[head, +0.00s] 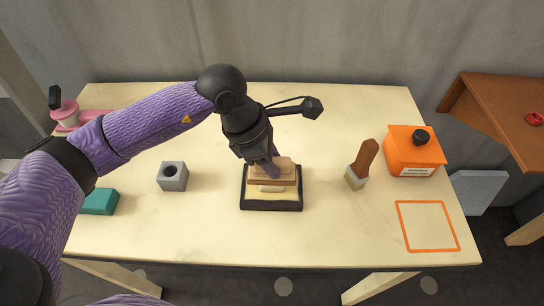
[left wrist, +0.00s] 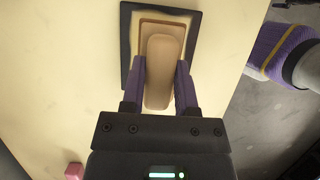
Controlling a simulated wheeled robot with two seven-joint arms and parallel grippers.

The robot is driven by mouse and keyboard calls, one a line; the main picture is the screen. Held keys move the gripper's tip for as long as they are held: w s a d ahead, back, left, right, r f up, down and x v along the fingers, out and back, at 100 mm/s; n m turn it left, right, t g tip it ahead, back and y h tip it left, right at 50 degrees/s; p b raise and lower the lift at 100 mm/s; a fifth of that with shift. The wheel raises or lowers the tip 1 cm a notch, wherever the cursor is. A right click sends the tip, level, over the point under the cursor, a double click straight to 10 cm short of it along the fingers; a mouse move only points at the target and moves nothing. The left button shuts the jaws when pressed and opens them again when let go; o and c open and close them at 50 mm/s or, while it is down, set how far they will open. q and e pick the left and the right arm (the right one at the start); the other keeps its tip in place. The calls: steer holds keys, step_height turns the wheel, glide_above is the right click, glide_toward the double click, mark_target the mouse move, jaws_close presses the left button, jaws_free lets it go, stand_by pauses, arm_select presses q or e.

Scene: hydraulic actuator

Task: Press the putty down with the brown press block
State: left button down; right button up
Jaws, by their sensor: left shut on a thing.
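The brown press block (head: 287,174) is a light brown block with a rounded grip on a wider base. It sits over the black-rimmed tray (head: 272,206) at the middle of the table. Pale putty (head: 262,196) shows below the block's front edge; most of it is hidden. My left gripper (head: 273,166) comes down from above and is shut on the block's grip. In the left wrist view, its purple fingers (left wrist: 160,88) flank the grip (left wrist: 160,70), with the tray rim (left wrist: 128,40) around the base. I cannot tell how firmly block and putty touch. My right gripper is not in view.
A grey block with a hole (head: 173,177) and a teal block (head: 99,202) lie left. A brown-handled brush (head: 361,166) stands right of the tray, near an orange box with black knob (head: 413,153). An orange square outline (head: 427,226) marks bare table at front right.

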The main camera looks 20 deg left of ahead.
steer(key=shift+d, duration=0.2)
arm_select(q)
steer(key=shift+f, duration=0.1)
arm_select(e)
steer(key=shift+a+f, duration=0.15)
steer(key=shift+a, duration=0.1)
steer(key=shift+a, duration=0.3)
arm_select(q)
steer(key=shift+s, duration=0.1)
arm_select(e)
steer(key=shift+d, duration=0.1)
arm_select(q)
step_height(320, 180, up, 7)
steer(key=p, duration=0.5)
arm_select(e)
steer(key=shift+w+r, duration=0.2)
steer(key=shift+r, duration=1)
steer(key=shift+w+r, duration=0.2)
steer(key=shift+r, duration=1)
